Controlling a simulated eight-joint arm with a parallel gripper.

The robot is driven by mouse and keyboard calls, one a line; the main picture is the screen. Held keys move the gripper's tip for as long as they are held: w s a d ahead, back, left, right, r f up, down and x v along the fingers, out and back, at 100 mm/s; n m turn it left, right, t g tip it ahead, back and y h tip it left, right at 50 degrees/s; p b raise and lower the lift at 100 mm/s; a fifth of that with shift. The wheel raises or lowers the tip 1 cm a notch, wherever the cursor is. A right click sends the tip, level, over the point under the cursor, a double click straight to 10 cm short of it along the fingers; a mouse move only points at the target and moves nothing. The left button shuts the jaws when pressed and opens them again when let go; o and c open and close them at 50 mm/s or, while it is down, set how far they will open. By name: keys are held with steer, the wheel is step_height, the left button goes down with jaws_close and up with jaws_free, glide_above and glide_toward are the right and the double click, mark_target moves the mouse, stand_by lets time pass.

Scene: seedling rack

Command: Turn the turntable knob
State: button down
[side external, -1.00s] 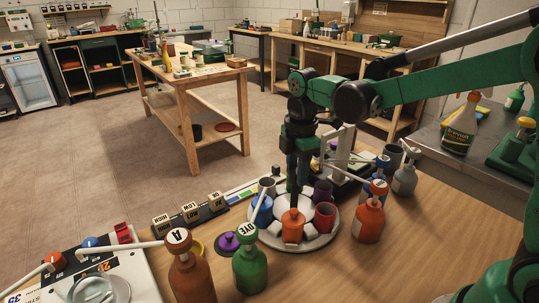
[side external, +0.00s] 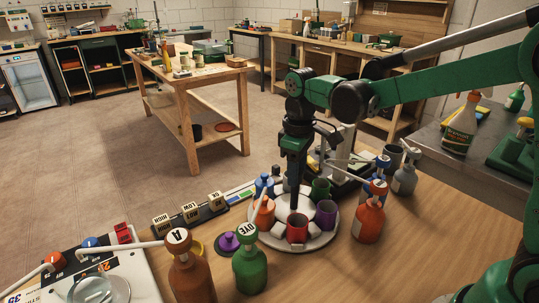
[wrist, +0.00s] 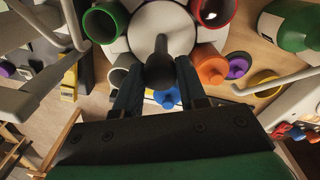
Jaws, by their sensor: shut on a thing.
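My gripper (side external: 294,206) points straight down over the centre, shut on the knob. In the side view the knob is mostly hidden by my gripper. A grey cup (wrist: 124,74) also shows in the wrist view.
A green bottle (side external: 250,265), a brown bottle (side external: 190,275) and a purple lid (side external: 229,242) stand left of the turntable. An orange pump bottle (side external: 369,219) is close on its right. Labelled blocks (side external: 190,213) lie behind left. The tabletop at front right is clear.

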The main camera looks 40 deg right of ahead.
steer(key=m, duration=0.5)
steer(key=shift+m, duration=2.6)
steer(key=shift+c, duration=2.4)
jaws_free()
steer(key=shift+a+r, duration=0.15)
steer(key=shift+r, duration=2.7)
